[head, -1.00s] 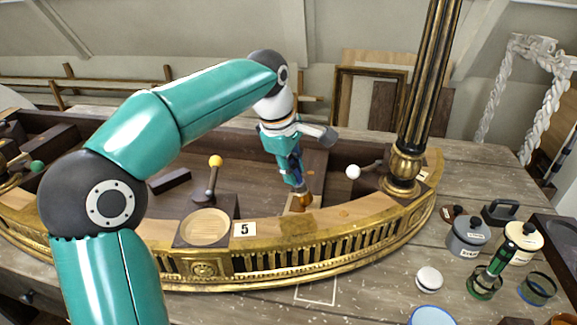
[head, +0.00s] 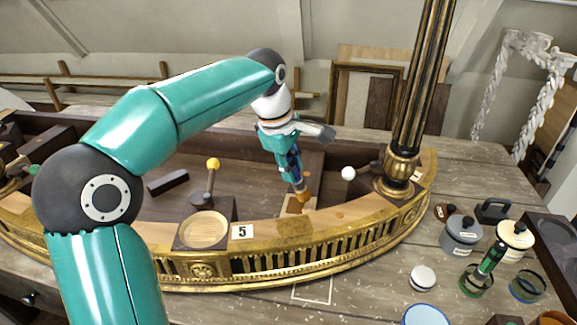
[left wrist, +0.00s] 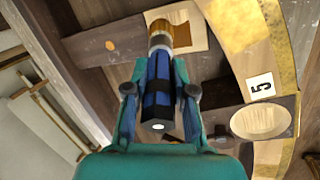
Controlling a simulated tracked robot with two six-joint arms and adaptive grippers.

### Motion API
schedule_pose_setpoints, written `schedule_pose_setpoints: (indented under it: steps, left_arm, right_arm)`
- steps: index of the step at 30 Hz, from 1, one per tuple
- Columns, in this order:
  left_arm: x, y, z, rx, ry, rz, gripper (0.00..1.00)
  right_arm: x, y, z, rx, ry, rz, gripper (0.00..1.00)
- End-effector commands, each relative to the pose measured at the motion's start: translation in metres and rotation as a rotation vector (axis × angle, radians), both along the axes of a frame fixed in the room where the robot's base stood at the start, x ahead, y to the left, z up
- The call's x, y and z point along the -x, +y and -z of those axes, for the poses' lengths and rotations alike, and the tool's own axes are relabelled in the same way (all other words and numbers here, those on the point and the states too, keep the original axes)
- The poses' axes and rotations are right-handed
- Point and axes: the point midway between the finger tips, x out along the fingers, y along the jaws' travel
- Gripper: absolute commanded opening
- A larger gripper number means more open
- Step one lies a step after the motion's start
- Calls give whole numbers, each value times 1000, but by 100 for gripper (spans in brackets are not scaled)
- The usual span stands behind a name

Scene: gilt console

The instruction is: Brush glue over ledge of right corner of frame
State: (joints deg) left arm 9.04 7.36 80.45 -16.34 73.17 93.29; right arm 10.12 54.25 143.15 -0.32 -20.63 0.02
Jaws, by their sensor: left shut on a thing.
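My left gripper (head: 290,160) is shut on a brush with a dark blue handle (left wrist: 158,85). The brush's amber bristles (head: 303,194) point down at a pale wood patch (head: 294,207) on the inner ledge of the gilt curved frame (head: 285,258). In the left wrist view the bristles (left wrist: 160,28) overlap the pale patch (left wrist: 192,32), beside the gilt rim (left wrist: 245,35). They look at or very near its surface; contact is not certain. My right gripper is not in view.
A fluted gilt column (head: 408,110) stands at the frame's right end. Pots (head: 461,233) and jars crowd the bench's right side.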

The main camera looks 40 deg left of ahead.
Motion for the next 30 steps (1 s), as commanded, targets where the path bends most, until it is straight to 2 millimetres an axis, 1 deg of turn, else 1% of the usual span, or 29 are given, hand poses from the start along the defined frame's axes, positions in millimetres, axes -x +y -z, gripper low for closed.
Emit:
schedule_pose_setpoints:
  steps: [1,3,24,30]
  left_arm:
    - [0,0,-6,0,1,0,0]
    - [0,0,-11,0,1,0,0]
    - [2,3,-53,0,1,-6,0]
    - [3,4,-61,0,1,-7,0]
  right_arm:
    - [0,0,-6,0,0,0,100]
    - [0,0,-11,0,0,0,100]
    - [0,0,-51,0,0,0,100]
    - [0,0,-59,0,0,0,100]
